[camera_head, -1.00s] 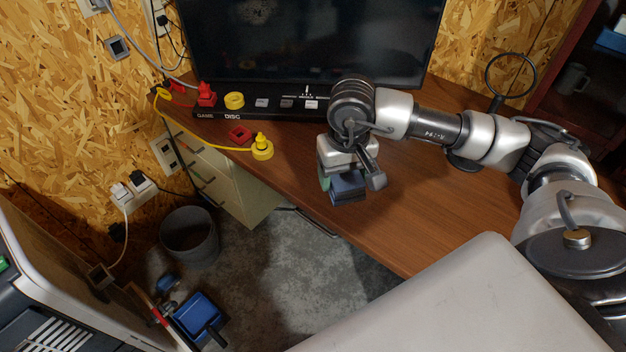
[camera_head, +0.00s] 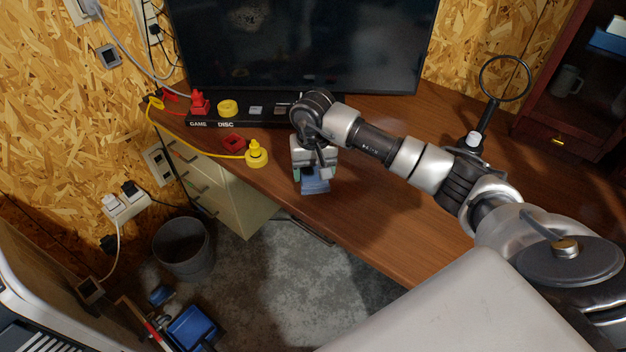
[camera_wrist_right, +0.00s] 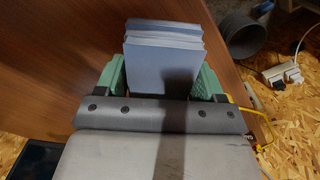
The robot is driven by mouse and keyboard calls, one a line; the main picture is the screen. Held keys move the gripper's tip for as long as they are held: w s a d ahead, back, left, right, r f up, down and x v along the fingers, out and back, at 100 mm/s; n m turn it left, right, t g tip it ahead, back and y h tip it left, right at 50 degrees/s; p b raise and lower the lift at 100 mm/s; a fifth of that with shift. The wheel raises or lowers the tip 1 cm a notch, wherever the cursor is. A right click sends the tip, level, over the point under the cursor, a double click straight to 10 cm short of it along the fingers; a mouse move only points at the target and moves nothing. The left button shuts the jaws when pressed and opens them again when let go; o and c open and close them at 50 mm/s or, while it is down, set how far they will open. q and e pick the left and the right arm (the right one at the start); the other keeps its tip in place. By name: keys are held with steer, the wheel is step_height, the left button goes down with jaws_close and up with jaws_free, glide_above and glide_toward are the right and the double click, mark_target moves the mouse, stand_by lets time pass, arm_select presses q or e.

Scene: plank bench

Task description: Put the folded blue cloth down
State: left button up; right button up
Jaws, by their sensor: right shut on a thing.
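The folded blue cloth (camera_head: 314,184) is at the front-left part of the brown desk (camera_head: 370,205), below my right gripper (camera_head: 315,172). In the right wrist view the cloth (camera_wrist_right: 163,50) shows as a layered blue block between the two green fingers of the gripper (camera_wrist_right: 165,75). The gripper is shut on it. A dark shadow falls across the cloth. Whether the cloth touches the desk top, I cannot tell. My left gripper is not in view.
A black panel (camera_head: 240,115) and a large monitor (camera_head: 295,45) stand behind. A magnifier ring (camera_head: 504,78) stands at the right. A grey bin (camera_head: 183,248) is on the floor.

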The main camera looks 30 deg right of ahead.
mark_target(313, 168)
steer(key=shift+w+f, duration=0.1)
steer(key=shift+f, duration=1.95)
steer(key=shift+f, duration=0.1)
steer(key=shift+f, duration=0.15)
steer(key=o, duration=0.8)
step_height(313, 168, up, 12)
steer(key=shift+r, duration=0.25)
steer(key=shift+a, duration=0.1)
